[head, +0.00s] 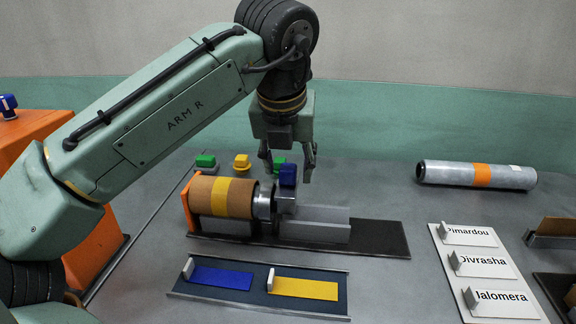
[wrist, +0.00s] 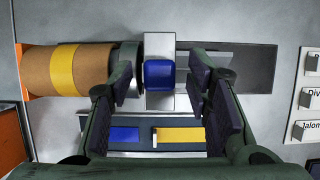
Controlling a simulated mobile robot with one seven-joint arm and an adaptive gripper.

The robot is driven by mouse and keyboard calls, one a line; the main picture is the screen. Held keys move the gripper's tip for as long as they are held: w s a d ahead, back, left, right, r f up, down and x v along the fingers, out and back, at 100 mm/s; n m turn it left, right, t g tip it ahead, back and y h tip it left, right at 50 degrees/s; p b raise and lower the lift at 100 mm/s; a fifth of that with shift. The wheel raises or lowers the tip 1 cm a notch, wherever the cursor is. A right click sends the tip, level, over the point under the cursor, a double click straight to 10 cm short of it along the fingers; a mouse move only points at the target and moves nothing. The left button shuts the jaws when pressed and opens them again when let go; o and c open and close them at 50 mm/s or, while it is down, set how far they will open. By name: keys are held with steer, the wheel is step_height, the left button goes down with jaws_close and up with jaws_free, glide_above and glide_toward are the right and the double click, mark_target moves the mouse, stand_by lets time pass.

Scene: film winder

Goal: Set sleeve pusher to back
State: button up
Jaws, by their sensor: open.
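What looks like the sleeve pusher is a grey metal carriage with a blue knob (head: 287,178) on top. It stands on a dark base plate (head: 380,240), just right of the metal end piece (head: 264,200) beside a brown roll with a yellow band (head: 222,195). In the wrist view the blue knob (wrist: 159,74) lies between my fingers. My gripper (head: 287,166) points down over the knob, open, one finger on each side with gaps. Nothing is held.
A grey rail (head: 315,230) runs right of the carriage. Green and yellow buttons (head: 241,162) sit behind the roll. A tray with blue and yellow strips (head: 260,311) lies in front. A silver cylinder (head: 450,174) and name cards (head: 485,265) are at right.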

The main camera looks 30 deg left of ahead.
steer(key=shift+w+a+f, duration=0.1)
steer(key=shift+w+f, duration=0.1)
steer(key=shift+f, duration=0.35)
jaws_close()
stand_by(0.5)
